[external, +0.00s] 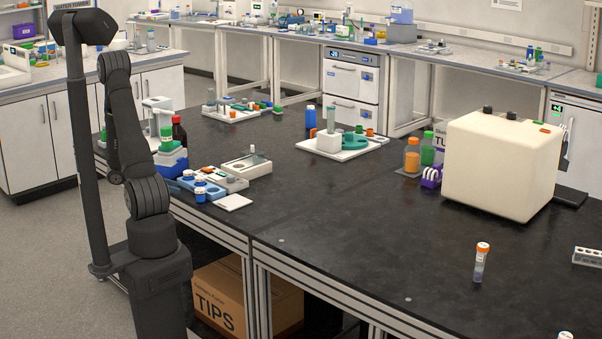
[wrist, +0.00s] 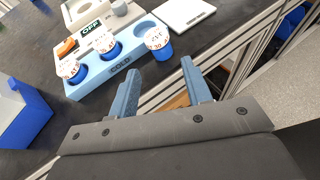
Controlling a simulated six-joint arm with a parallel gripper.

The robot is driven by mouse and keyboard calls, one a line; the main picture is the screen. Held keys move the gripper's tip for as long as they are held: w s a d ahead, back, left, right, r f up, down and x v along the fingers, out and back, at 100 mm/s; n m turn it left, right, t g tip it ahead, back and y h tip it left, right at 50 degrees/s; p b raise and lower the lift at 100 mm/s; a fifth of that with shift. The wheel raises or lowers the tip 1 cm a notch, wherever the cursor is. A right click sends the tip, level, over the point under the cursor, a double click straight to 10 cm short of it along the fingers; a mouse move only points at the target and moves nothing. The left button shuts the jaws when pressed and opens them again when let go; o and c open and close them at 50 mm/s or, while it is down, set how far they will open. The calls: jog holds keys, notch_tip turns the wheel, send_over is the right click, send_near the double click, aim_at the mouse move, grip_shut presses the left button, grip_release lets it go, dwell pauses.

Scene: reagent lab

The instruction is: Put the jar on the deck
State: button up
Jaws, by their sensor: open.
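Small blue jars with white, printed lids stand at a pale blue block marked COLD (wrist: 122,68). In the wrist view one jar (wrist: 70,68) is at the left, one (wrist: 103,42) is in the middle and one (wrist: 156,42) is at the block's right end. In the external view the jars (external: 200,191) are at the bench's left front edge. My gripper (wrist: 160,84) is open and empty, with its fingers apart, nearer the camera than the block. I cannot make out its fingers in the external view. I cannot tell which surface is the deck.
A flat white plate (external: 233,202) lies right of the block; it also shows in the wrist view (wrist: 185,13). A blue-based device (external: 171,163) stands behind the jars. A tube with an orange cap (external: 481,263) stands at the right. The bench's middle (external: 330,215) is clear.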

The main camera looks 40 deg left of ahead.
aim_at(196, 193)
jog(key=shift+v, duration=1.35)
jog(key=x, duration=1.1)
jog(key=shift+w+d, duration=0.15)
jog(key=shift+w+d+f, duration=0.15)
jog(key=shift+w+f, duration=0.15)
jog(key=shift+f, duration=0.05)
jog(key=shift+r, duration=0.15)
jog(key=shift+s, duration=0.15)
